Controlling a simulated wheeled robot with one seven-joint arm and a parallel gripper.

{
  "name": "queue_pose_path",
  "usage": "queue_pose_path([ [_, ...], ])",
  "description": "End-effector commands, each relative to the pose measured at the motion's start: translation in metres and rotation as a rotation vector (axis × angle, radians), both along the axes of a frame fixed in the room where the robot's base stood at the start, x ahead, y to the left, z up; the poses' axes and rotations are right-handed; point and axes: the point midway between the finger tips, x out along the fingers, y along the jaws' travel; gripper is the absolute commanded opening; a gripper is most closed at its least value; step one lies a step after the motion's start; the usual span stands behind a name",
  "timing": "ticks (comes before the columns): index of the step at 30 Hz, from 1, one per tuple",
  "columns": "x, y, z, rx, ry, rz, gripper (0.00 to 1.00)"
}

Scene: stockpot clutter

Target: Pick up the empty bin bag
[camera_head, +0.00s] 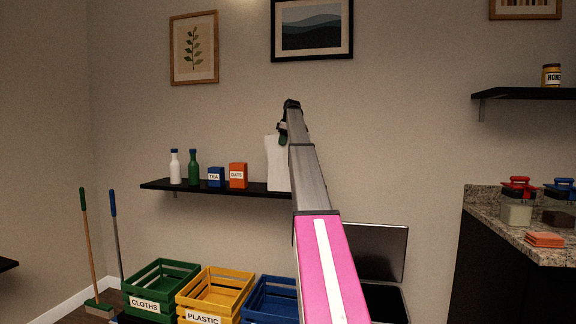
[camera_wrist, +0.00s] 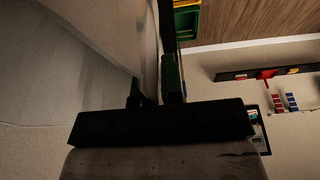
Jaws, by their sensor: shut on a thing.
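The empty bin bag (camera_head: 276,168) is a pale whitish sheet in the head view, hanging in front of the wall by the right part of the shelf. Its lower part overlaps the shelf, and its right side is partly hidden by my arm. In the wrist view the bag (camera_wrist: 105,35) is a large, translucent grey-white sheet at the upper left. My gripper (camera_head: 283,136) is at the bag's upper edge, mostly hidden behind the arm's end. In the wrist view my gripper (camera_wrist: 152,88) has its dark green fingers shut on the bag.
The black shelf (camera_head: 160,186) carries a white bottle (camera_head: 175,167), a green bottle (camera_head: 194,167), a tea box (camera_head: 216,177) and an oats box (camera_head: 238,175). Below stand green (camera_head: 148,304), yellow (camera_head: 203,316) and blue (camera_head: 262,316) crates. A granite counter (camera_head: 486,217) is at right.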

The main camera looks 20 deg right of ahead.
Motion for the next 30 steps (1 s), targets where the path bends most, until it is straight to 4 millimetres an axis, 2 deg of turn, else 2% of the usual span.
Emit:
queue_pose_path([
  [5,-0.001,0.001,0.0,0.003,0.006,-0.001,0.0],
  [8,-0.001,0.0,0.006,0.003,0.006,-0.001,0.0],
  [14,0.001,0.0,0.041,0.001,0.003,-0.001,0.0],
  [21,-0.032,0.045,0.071,0.002,0.002,0.001,0.0],
  [30,-0.059,0.085,0.102,0.002,0.002,0.001,0.0],
])
